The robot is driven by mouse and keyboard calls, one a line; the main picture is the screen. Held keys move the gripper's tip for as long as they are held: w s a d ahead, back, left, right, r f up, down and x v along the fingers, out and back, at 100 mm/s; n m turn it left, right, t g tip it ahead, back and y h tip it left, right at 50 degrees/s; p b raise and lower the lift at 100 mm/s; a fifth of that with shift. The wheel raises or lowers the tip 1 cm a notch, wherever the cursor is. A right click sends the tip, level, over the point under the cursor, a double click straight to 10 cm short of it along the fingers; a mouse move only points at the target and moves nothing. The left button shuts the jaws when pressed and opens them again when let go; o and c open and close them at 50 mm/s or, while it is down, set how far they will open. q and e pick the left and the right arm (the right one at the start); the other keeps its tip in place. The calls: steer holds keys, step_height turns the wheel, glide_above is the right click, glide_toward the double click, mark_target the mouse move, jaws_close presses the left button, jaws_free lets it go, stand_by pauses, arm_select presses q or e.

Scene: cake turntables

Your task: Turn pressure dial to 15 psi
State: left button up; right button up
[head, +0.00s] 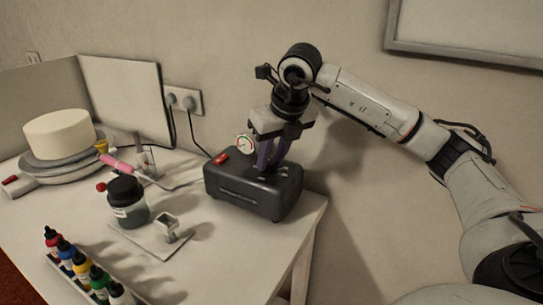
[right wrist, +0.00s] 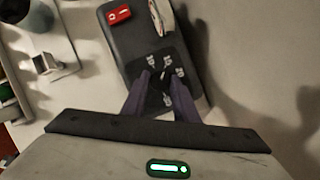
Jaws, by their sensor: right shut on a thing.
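The dark grey compressor box (head: 245,201) stands at the right end of the table, with a red switch (head: 220,159) and a round white gauge (head: 245,144) on top. My left gripper is not in view.
A white cake (head: 60,134) sits on a turntable at the left. A dark-lidded jar (head: 127,203), a small metal holder (head: 167,228), a pink-handled airbrush (head: 117,163) and several colour bottles (head: 82,265) stand left of the box. The wall is close behind it.

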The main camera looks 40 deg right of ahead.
steer(key=o, duration=1.1)
steer(key=shift+c, duration=0.2)
steer(key=p+v, duration=0.1)
steer(key=v, duration=0.9)
steer(key=shift+r, duration=0.2)
